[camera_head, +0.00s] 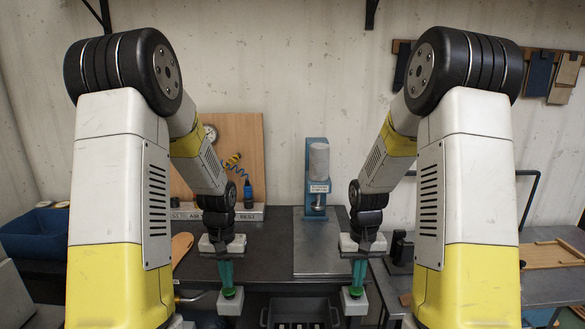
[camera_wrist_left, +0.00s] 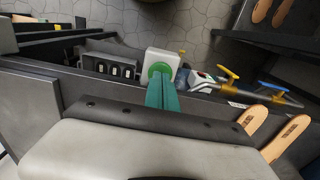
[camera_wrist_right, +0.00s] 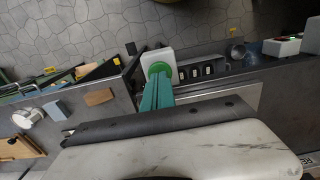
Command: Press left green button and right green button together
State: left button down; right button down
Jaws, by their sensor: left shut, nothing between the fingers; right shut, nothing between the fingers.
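The left green button (camera_head: 230,294) sits on a white box (camera_head: 230,305) at the bench's front edge. It also shows in the left wrist view (camera_wrist_left: 158,70). My left gripper (camera_head: 227,284) has green fingers, shut and empty, pointing down right over that button. The right green button (camera_head: 356,293) sits on a matching white box (camera_head: 354,305) and shows in the right wrist view (camera_wrist_right: 158,69). My right gripper (camera_head: 359,284) is shut and empty, with its fingertips right over that button. The fingertips partly hide both buttons; I cannot tell whether they touch.
A blue press (camera_head: 317,170) stands at the back on a grey plate (camera_head: 330,259). A dark tray (camera_head: 300,312) hangs between the button boxes. A blue bin (camera_head: 36,235) is at the left. A wooden board (camera_head: 553,254) lies on the right bench. A brown sole (camera_head: 181,246) lies beside my left arm.

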pick_arm(q)
jog(key=shift+f, duration=0.5)
jog(key=shift+r, duration=0.15)
dwell(0.6)
pick_arm(e)
jog(key=shift+f, duration=0.65)
dwell(0.9)
jog(key=shift+r, duration=0.15)
dwell(0.4)
dwell(0.6)
